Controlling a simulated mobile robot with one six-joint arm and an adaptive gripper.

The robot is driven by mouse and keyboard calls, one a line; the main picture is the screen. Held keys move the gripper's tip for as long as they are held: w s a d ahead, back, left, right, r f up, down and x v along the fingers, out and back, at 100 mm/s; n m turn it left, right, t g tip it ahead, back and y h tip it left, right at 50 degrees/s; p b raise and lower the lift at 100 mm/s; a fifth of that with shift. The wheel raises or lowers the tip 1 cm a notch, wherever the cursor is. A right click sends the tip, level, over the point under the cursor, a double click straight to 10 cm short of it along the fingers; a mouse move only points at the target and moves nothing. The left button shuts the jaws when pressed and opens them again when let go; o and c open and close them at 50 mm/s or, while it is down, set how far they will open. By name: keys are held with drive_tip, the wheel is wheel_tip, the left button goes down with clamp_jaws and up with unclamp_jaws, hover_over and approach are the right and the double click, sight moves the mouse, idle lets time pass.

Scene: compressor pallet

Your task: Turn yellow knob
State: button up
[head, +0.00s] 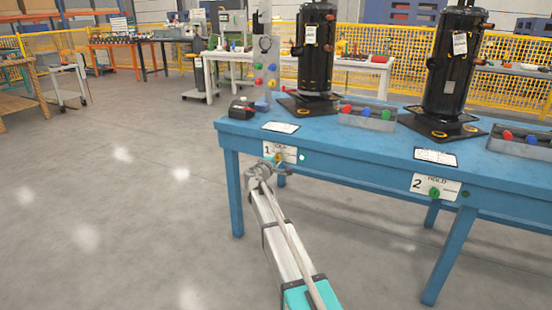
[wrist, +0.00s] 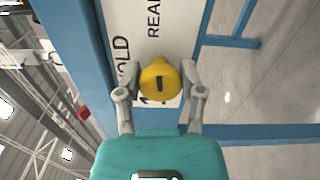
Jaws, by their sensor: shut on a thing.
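The yellow knob (wrist: 159,80) sits on a white label plate on the front of the blue table. In the wrist view it is round with a dark slot mark, and the two fingers of my gripper (wrist: 160,92) are closed on it from both sides. In the head view my gripper (head: 268,168) is at the plate marked 1 (head: 287,153), and the yellow knob (head: 278,158) shows small just beyond it. Part of the plate's lettering is hidden behind the knob and fingers.
The blue table (head: 340,151) bears two black compressors (head: 316,50) and grey bins with coloured caps. A second plate (head: 420,184) with a green knob (head: 434,192) is to the right. Open floor (head: 110,200) lies to the left.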

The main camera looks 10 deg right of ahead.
drive_tip(key=shift+w+a+m, duration=0.1)
drive_tip(key=shift+w+m, duration=0.05)
drive_tip(key=shift+m, duration=0.35)
drive_tip(key=o, duration=1.2)
drive_tip(key=shift+s, duration=0.2)
drive_tip(key=v, duration=1.1)
drive_tip(key=shift+s+a, duration=0.2)
drive_tip(key=shift+s, duration=0.1)
